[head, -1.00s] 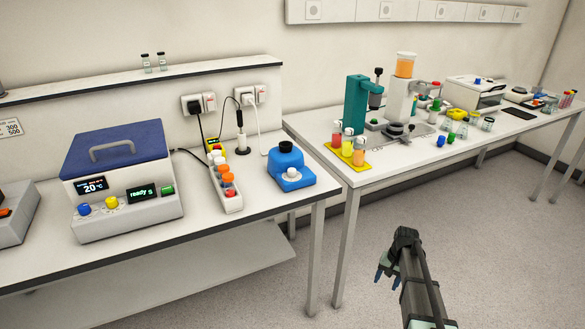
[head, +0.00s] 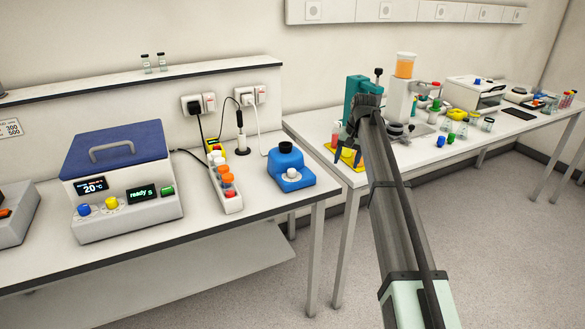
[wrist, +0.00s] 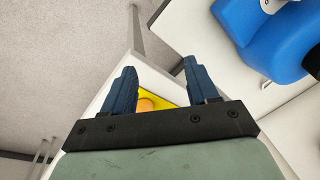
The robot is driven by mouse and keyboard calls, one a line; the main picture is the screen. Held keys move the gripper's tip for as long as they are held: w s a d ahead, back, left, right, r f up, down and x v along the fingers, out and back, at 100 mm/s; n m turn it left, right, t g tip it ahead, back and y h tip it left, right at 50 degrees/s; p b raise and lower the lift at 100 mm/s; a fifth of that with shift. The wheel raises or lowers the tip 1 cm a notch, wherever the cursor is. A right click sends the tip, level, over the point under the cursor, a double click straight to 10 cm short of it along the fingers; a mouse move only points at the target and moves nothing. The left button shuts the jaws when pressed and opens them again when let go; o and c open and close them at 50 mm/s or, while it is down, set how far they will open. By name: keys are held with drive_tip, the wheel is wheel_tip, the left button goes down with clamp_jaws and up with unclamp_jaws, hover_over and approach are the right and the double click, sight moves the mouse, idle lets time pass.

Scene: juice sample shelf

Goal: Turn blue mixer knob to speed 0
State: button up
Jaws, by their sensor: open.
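The blue mixer (head: 283,181) stands on the near bench's right end. It has a black round top (head: 285,147) and a pale round knob (head: 292,173) on its front; the knob's pointer and speed mark are too small to read. My gripper (head: 348,157) is open and empty, to the right of the mixer and apart from it, above the other bench's left end. In the wrist view the mixer's blue body (wrist: 245,25) shows at the upper right, beyond my open fingers, cut off by the picture edge.
A yellow tray (head: 334,147) with small bottles lies under my gripper, partly hidden by it. A white rack (head: 232,202) with coloured caps stands left of the mixer. A teal stand (head: 354,92) rises behind my gripper. A gap separates the two benches.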

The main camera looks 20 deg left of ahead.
sight(292, 170)
drive_tip(key=s+a+r+n+g+h, duration=0.1)
drive_tip(key=s+a+r+n, duration=0.1)
drive_tip(key=s+a+r, duration=0.35)
drive_tip(key=s+a+r+n, duration=0.1)
drive_tip(key=s+a+r, duration=0.1)
drive_tip(key=a+r, duration=0.65)
drive_tip(key=a+f, duration=0.1)
drive_tip(key=f, duration=0.4)
drive_tip(key=a+f, duration=0.1)
drive_tip(key=f, duration=0.5)
drive_tip(key=a+f, duration=0.1)
drive_tip(key=f, duration=0.4)
drive_tip(key=shift+f, duration=0.3)
drive_tip(key=shift+w, duration=0.1)
drive_tip(key=shift+c, duration=0.4)
drive_tip(key=c, duration=1)
drive_tip(key=shift+o, duration=0.2)
